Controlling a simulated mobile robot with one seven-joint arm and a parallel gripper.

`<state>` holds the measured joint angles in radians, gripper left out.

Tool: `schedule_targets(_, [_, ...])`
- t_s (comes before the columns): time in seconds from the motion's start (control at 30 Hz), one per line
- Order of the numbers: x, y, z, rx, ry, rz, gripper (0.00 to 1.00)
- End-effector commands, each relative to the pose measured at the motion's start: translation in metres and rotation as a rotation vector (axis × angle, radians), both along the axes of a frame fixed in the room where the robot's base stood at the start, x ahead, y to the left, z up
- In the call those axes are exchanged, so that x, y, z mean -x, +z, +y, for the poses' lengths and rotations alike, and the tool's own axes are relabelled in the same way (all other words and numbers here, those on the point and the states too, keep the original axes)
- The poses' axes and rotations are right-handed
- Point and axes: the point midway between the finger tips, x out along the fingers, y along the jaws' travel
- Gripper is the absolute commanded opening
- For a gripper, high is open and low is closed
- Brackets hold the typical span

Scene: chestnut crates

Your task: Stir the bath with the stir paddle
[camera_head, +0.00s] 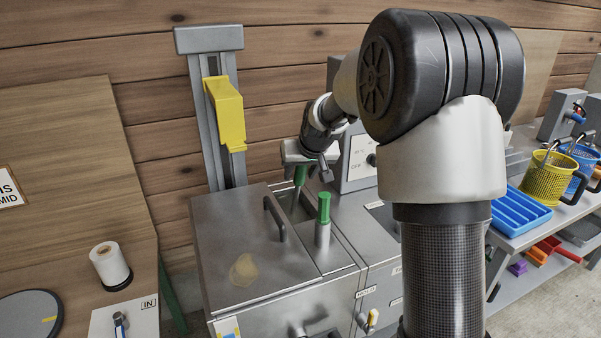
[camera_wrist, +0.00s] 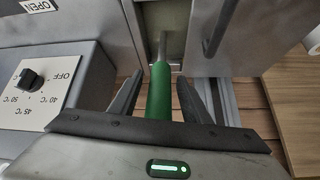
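The bath is a grey steel tank (camera_head: 345,262) with a narrow open strip beside its lid (camera_head: 235,235). A green handle (camera_head: 300,176), apparently the stir paddle's, stands at the back of that strip. In the wrist view the green handle (camera_wrist: 160,92) runs into a thin metal rod (camera_wrist: 162,46) that goes down toward the tank; its lower end is hidden. My gripper (camera_head: 302,163) is over the back of the strip. In the wrist view its two fingers (camera_wrist: 160,82) stand either side of the handle, with small gaps showing on both sides, so it looks open around it.
A green-topped grey cylinder (camera_head: 323,218) stands upright close in front of my gripper. The lid has a dark handle (camera_head: 275,219). A control box (camera_head: 358,160) is just right. A post with a yellow bracket (camera_head: 226,108) rises behind. Baskets (camera_head: 549,180) and a blue tray (camera_head: 521,210) are at right.

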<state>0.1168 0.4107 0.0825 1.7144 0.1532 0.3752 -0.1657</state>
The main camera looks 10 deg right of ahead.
Motion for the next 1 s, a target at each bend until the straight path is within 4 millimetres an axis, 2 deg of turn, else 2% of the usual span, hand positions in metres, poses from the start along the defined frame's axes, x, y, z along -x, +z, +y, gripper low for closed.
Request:
schedule_targets(0.17, [0.001,0.002,0.000,0.000,0.000,0.000,0.43])
schedule_targets(0.27, [0.006,0.011,-0.001,0.000,0.000,-0.002,0.43])
schedule_targets(0.8, [0.080,0.109,-0.008,0.001,-0.001,-0.004,0.43])
schedule_targets(1.0, [0.099,0.131,-0.010,0.001,-0.001,-0.001,0.43])
